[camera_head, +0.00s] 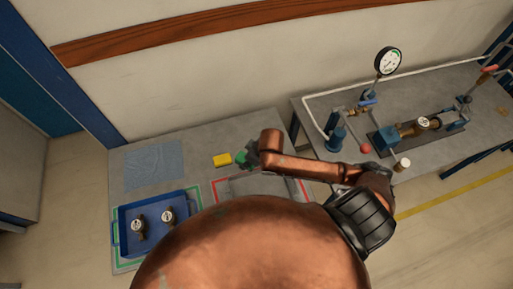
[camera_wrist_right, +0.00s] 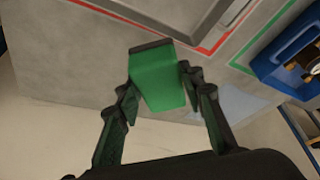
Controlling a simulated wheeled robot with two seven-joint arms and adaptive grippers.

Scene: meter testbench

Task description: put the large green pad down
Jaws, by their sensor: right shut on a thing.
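The large green pad (camera_wrist_right: 158,82) is between the fingers of my right gripper (camera_wrist_right: 160,88) in the right wrist view. The fingers are shut on its two sides, and its far end shows a dark edge. In the head view the pad (camera_head: 240,157) is a small green patch beside my right gripper (camera_head: 251,154), over the left table's back right part. I cannot tell whether the pad touches the table. My left gripper is not in view.
A yellow block (camera_head: 221,160) lies just left of the pad. A blue tray (camera_head: 125,243) with two meters stands front left, and a blue mat (camera_head: 152,165) lies behind it. A red-outlined area (camera_head: 305,189) is partly hidden by my arm. The testbench (camera_head: 300,108) stands at right.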

